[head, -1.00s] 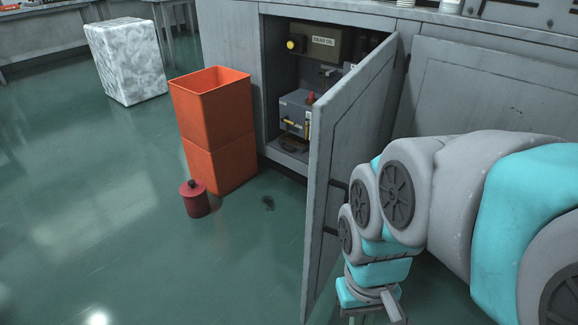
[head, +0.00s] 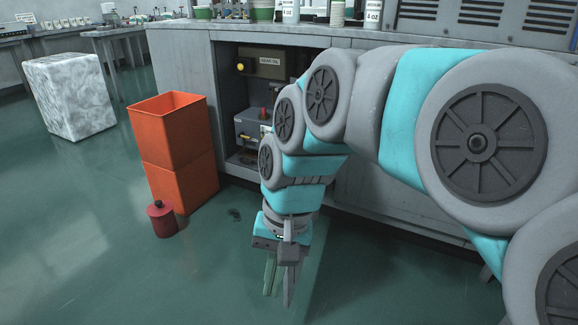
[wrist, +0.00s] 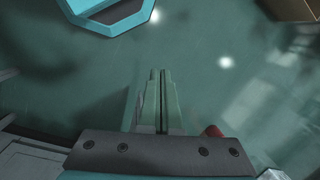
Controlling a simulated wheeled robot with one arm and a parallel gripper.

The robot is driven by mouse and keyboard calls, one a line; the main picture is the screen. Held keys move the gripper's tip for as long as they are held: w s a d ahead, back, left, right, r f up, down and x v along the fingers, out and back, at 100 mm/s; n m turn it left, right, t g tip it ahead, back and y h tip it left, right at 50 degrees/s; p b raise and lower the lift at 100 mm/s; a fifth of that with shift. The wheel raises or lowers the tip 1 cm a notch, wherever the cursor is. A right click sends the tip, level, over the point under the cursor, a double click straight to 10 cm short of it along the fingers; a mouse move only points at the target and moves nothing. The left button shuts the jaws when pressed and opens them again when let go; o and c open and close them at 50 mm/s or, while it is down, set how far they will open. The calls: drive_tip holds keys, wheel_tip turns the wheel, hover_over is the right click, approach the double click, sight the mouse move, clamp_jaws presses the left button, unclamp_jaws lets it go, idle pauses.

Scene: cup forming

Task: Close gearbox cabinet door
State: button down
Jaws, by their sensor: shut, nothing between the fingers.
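The grey cabinet (head: 186,85) stands behind my arm, and the left part of its opening shows. Inside are a box labelled gear oil (head: 262,64) and a grey unit (head: 250,128). The cabinet door cannot be made out now; my arm covers the right part of the opening, so its angle cannot be told. My gripper (head: 279,282) points down over the floor in front of the cabinet. In the wrist view its fingers (wrist: 162,75) are together with nothing between them.
An orange bin (head: 178,150) stands left of the opening, with a red canister (head: 162,219) in front of it. A white marbled block (head: 70,97) is farther left. Bottles and cups stand on the counter (head: 240,32). The floor (head: 90,260) at front left is clear.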

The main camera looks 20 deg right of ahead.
drive_tip(key=w+d+r+m+t+y+b, duration=0.1)
drive_tip(key=w+d+r+m+t+y, duration=0.1)
drive_tip(key=w+d+r+m, duration=0.4)
drive_tip(key=w+d+r+m+t+y+b, duration=0.1)
drive_tip(key=w+d+r+m+t+y, duration=0.1)
drive_tip(key=w+d+r+m, duration=0.5)
drive_tip(key=w+d+f+m+t+b, duration=0.1)
drive_tip(key=w+d+m+t, duration=0.15)
drive_tip(key=d+m, duration=0.75)
drive_tip(key=w+a+f+n+b, duration=0.1)
drive_tip(key=w+a+f+n, duration=0.1)
drive_tip(key=w+a+f, duration=0.3)
drive_tip(key=shift+w+a+f+n, duration=0.25)
drive_tip(key=shift+w+f+n, duration=0.05)
drive_tip(key=shift+w+f, duration=0.9)
drive_tip(key=shift+r, duration=0.1)
